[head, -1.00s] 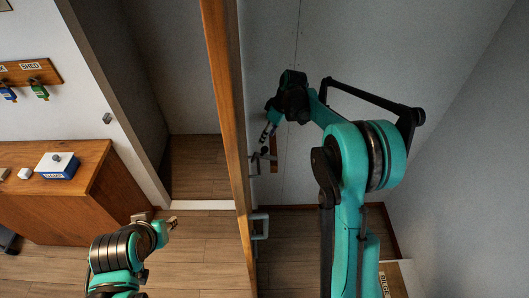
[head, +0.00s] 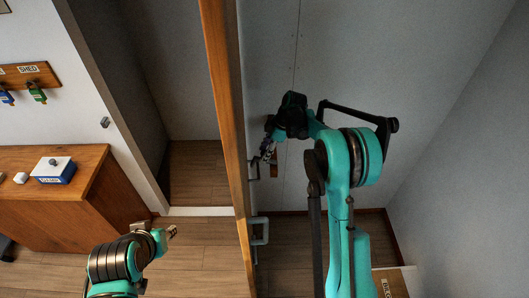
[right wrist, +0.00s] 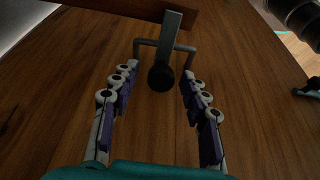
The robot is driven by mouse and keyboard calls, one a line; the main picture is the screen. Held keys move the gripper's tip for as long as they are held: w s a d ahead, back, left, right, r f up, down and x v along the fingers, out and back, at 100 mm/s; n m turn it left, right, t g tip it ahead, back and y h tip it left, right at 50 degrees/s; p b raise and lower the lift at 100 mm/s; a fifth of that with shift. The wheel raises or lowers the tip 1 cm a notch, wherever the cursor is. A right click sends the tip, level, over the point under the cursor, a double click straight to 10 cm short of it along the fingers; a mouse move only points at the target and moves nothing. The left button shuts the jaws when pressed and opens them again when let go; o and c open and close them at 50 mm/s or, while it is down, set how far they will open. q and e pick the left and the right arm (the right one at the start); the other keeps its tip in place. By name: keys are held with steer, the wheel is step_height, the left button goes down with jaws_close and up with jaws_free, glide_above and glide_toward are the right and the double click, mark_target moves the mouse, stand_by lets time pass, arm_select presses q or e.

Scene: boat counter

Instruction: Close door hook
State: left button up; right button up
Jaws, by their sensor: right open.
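The door (head: 228,130) shows nearly edge-on as a tall wooden slab in the head view; its wooden face fills most of the right wrist view (right wrist: 70,100). The door hook, a grey bar (right wrist: 175,35) with a dark round knob (right wrist: 160,78), lies across a grey U-shaped staple (right wrist: 146,44). My right gripper (right wrist: 154,82) is open, with one finger on each side of the knob; I cannot tell whether either touches. In the head view the right gripper (head: 267,150) is beside the small hook hardware (head: 254,170). My left gripper (head: 173,231) is far from it, its jaws too small to judge.
A grey door handle (head: 261,231) sticks out below the hook. A wooden counter (head: 85,205) with a blue-and-white box (head: 54,170) stands at left, under a key rack (head: 30,75). A grey wall (head: 370,60) stands right of the door. Floor shows between counter and door.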

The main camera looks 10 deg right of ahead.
steer(key=shift+f, duration=0.15)
jaws_close()
steer(key=shift+w+a+f+h+b, duration=0.1)
steer(key=shift+a+f+h+b, duration=0.45)
steer(key=shift+h, duration=0.25)
steer(key=shift+a+f+g+h+b, duration=0.35)
steer(key=shift+a+h+b, duration=0.15)
steer(key=shift+h, duration=0.4)
jaws_free()
steer(key=shift+d, duration=0.15)
steer(key=shift+r, duration=0.1)
